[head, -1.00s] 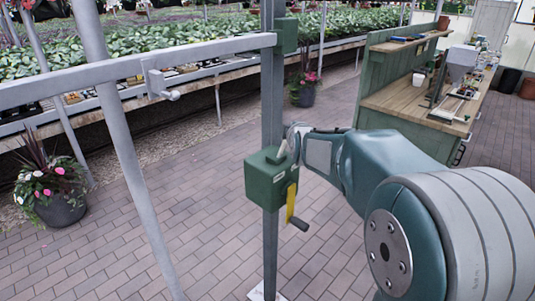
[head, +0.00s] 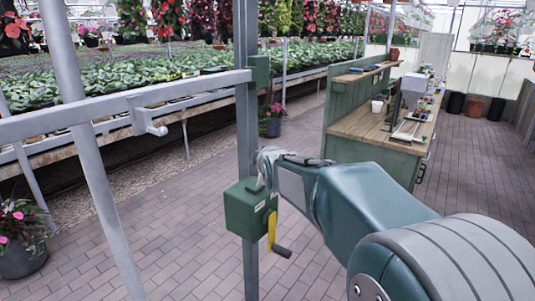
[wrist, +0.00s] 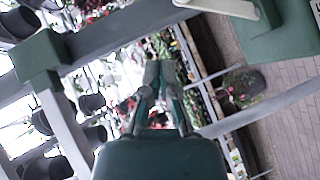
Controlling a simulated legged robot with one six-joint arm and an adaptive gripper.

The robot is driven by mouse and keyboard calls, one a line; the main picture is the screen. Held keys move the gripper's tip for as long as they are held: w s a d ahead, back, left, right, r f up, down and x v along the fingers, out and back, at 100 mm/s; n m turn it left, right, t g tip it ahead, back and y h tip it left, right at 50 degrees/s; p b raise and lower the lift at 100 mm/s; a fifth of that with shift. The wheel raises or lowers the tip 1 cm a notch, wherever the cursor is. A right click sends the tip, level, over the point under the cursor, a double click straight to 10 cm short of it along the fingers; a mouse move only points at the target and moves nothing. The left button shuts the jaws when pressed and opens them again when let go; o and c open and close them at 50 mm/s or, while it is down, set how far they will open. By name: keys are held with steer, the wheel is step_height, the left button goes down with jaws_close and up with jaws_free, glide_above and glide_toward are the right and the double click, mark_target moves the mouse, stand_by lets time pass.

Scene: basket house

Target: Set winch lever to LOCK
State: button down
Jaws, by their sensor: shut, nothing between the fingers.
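The green winch box (head: 247,210) is fixed to a grey upright post in the head view. A short pale lever (head: 255,184) stands at its top. A yellow strip (head: 272,229) and a dark crank handle (head: 283,251) are on its right side. My gripper (head: 267,160) is just above and beside the box top; its fingers are hard to make out there. In the wrist view my gripper (wrist: 160,72) is shut and empty. A green box (wrist: 280,32) and a pale bar (wrist: 222,6) show at the top right, apart from the fingers. I cannot read the lever's setting.
A grey rail (head: 110,112) with a peg runs left from the post (head: 246,90). A green potting bench (head: 375,130) stands beyond my arm. Flower pots (head: 20,255) stand at the left and behind the post. The brick floor is clear around the post.

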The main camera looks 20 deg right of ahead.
steer(key=shift+s+d+r, duration=1)
steer(key=shift+s+r, duration=0.75)
steer(key=shift+s, duration=1.7)
steer(key=s+a+f+m+g, duration=0.2)
steer(key=s+f+m+g, duration=0.1)
steer(key=s, duration=0.6)
steer(key=s+a+f+m+g+y, duration=0.1)
steer(key=s+a+f+m+g, duration=0.1)
steer(key=s+f+m, duration=0.4)
steer(key=s+a+f+m+g, duration=0.2)
steer(key=s+f+m+g, duration=0.2)
steer(key=s, duration=1)
step_height(320, 180, down, 2)
steer(key=shift+s+m, duration=0.25)
steer(key=shift+m, duration=0.15)
